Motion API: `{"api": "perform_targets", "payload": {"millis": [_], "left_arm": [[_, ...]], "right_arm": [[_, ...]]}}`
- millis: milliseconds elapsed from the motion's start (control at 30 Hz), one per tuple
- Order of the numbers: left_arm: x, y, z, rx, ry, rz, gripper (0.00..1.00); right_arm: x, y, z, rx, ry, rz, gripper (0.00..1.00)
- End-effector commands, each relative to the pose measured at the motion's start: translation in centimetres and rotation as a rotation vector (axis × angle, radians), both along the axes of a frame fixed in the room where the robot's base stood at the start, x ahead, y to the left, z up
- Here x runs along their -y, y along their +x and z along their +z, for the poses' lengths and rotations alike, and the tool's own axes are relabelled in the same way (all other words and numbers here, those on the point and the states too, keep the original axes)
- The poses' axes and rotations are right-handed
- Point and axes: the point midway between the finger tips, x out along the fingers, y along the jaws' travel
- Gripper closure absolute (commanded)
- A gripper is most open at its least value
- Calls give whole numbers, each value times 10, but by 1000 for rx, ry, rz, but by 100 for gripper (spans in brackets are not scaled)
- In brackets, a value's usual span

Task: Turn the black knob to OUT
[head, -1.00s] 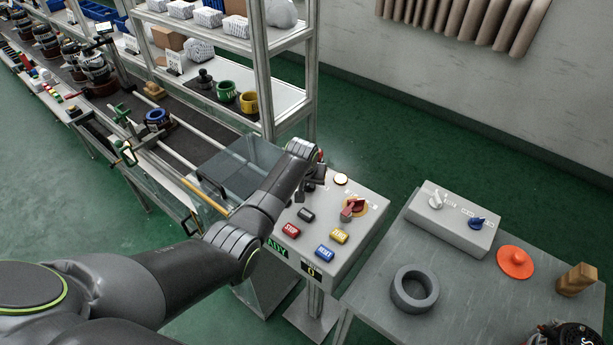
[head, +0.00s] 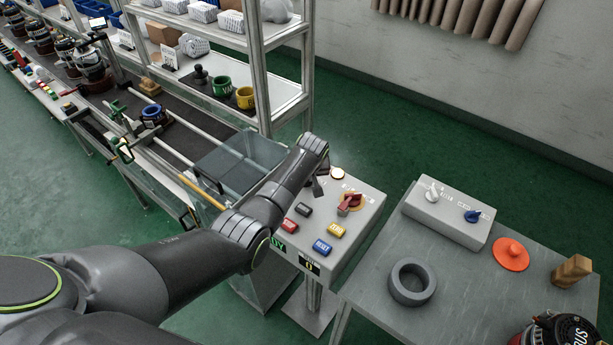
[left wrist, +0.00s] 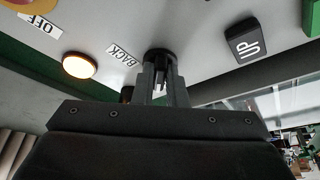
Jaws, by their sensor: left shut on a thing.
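The black knob (left wrist: 160,58) is on the light grey control panel (head: 335,255). My left gripper (left wrist: 160,84) is shut on it in the left wrist view, with the two fingers either side of the knob. A BACK label (left wrist: 124,55) is beside the knob. I cannot read an OUT label, and the knob's pointing direction is hidden by the fingers. In the head view my left gripper (head: 317,187) reaches down to the panel's upper left part, and my wrist hides the knob. My right gripper is not in view.
A lit round button (left wrist: 79,65) and a black UP button (left wrist: 248,41) are close to the gripper. The panel also has a red selector (head: 349,201) and yellow (head: 336,230), blue (head: 322,247) and red buttons. A grey side table (head: 375,309) stands at right.

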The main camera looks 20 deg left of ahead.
Motion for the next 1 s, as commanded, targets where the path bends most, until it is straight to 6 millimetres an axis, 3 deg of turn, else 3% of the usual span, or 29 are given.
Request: {"api": "perform_targets", "payload": {"millis": [133, 167, 333, 700, 1000], "left_arm": [[0, 2, 2, 6, 0, 1, 100], [0, 2, 2, 6, 0, 1, 87], [0, 1, 2, 4, -1, 0, 66], [1, 0, 3, 1, 0, 0, 66], [6, -11, 31, 5, -2, -1, 66]], "right_arm": [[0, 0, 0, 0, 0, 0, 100], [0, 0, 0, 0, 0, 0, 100], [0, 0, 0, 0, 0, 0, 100], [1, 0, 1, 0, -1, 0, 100], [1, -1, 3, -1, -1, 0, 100]]}}
